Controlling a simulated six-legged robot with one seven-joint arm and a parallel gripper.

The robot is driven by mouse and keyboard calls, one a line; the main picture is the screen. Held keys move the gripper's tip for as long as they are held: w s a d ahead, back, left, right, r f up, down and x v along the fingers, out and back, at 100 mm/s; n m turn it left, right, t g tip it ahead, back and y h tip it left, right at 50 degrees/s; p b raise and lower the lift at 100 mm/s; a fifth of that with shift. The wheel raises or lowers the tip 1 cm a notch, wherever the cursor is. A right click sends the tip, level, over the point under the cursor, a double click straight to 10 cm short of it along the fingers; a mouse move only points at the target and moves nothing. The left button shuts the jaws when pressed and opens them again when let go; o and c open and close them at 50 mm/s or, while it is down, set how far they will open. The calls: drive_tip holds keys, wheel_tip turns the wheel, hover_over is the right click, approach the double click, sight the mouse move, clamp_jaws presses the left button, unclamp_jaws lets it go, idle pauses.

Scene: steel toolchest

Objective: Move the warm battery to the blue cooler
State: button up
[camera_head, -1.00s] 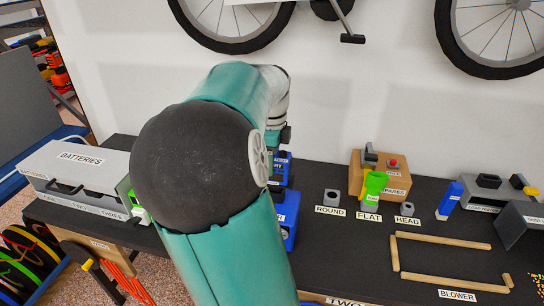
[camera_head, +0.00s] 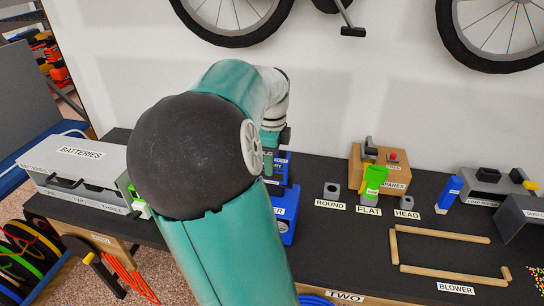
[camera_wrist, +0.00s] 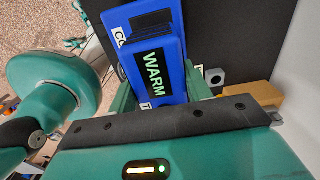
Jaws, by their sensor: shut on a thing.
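The warm battery (camera_wrist: 152,72) is a blue block with a black WARM label, seen in the wrist view. My gripper (camera_wrist: 160,92) has its green fingers on either side of this block and is shut on it. A blue body with black ribs (camera_wrist: 152,22) and a part-hidden label starting CO lies directly behind it. In the head view the blue cooler (camera_head: 288,208) stands on the bench behind my arm, its label mostly covered. Another blue labelled part (camera_head: 283,163) shows just behind it. I cannot tell whether the battery touches the cooler.
A grey batteries case (camera_head: 72,158) with a green item at its right end stands on the bench at left. Right of my arm are small grey sockets (camera_head: 331,190), a green tool (camera_head: 374,180) and a wooden box (camera_head: 398,172). Wooden strips (camera_head: 440,235) frame an empty blower space.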

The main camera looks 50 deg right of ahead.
drive_tip(key=shift+f, duration=0.55)
drive_tip(key=o, duration=1.4)
drive_tip(key=shift+o, duration=0.2)
wheel_tip(320, 180, up, 14)
drive_tip(key=shift+f, duration=0.1)
